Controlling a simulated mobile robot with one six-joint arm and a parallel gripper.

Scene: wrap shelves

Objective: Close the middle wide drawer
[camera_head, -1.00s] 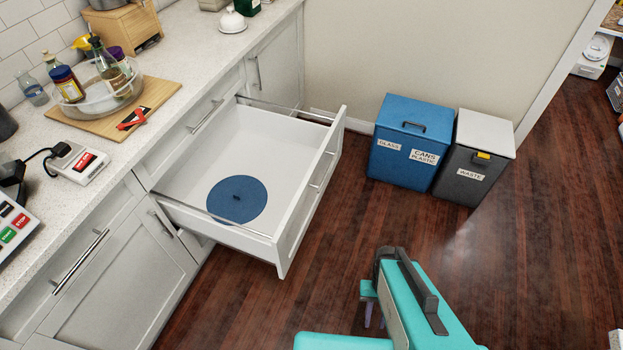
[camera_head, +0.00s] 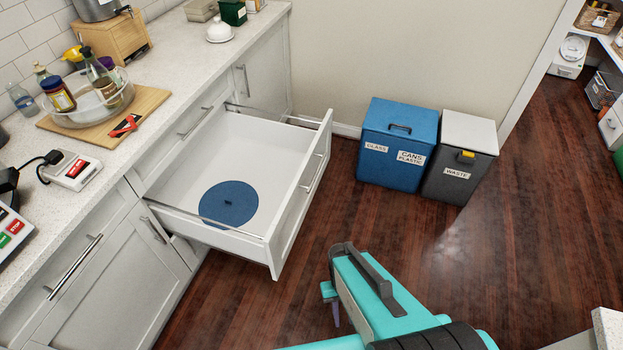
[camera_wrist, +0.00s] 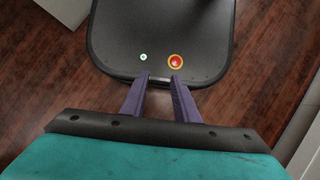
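The wide drawer (camera_head: 300,196) is white with a bar handle on its front, and it is pulled far out from the counter cabinets. A round blue lid (camera_head: 229,203) lies flat inside it. In the head view my gripper (camera_head: 333,311) is only partly visible past my teal arm, over the floor in front of the drawer and apart from it. In the wrist view my gripper's two purple fingers (camera_wrist: 160,82) are spread with a gap between them and nothing held. My own dark base lies beyond them.
A blue recycling bin (camera_head: 391,150) and a grey waste bin (camera_head: 460,165) stand by the wall right of the drawer. The counter (camera_head: 150,90) holds bottles, a board and a wooden box. The wood floor (camera_head: 420,240) before the drawer is clear.

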